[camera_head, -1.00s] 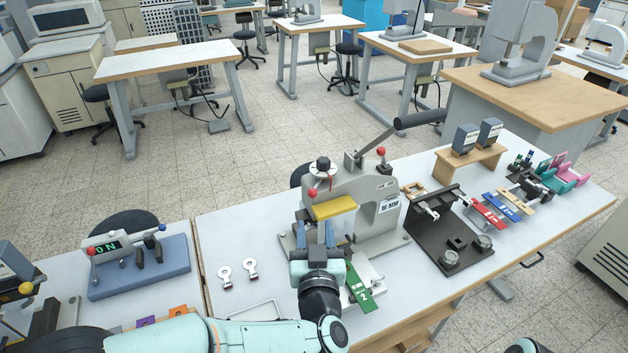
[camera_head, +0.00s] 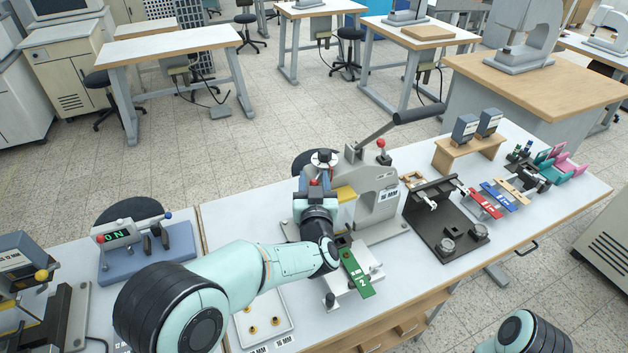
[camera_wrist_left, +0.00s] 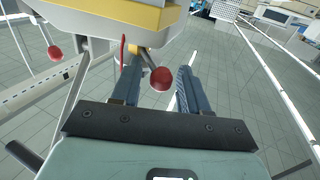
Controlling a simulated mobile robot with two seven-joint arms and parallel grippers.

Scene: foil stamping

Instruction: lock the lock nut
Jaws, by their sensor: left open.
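The grey stamping press (camera_head: 374,200) stands on the bench, with a dark knob (camera_head: 322,158) and a pale dial on top. My left gripper (camera_head: 317,180) is at the upper front of the press, just below the dial. In the left wrist view, a red ball (camera_wrist_left: 162,79) on a short silver lever lies between my open blue-grey fingers (camera_wrist_left: 158,85). I cannot tell whether either finger touches it. The lock nut itself is not clearly seen; the gripper and yellow block (camera_wrist_left: 120,15) hide that area. My right gripper is out of view.
A second red ball (camera_wrist_left: 55,53) stands left of the fingers in the wrist view. The long press handle (camera_head: 420,114) rises behind. A green strip (camera_head: 356,272) lies at the press front. A black fixture (camera_head: 445,225) stands to the right, a white tray (camera_head: 284,338) in front.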

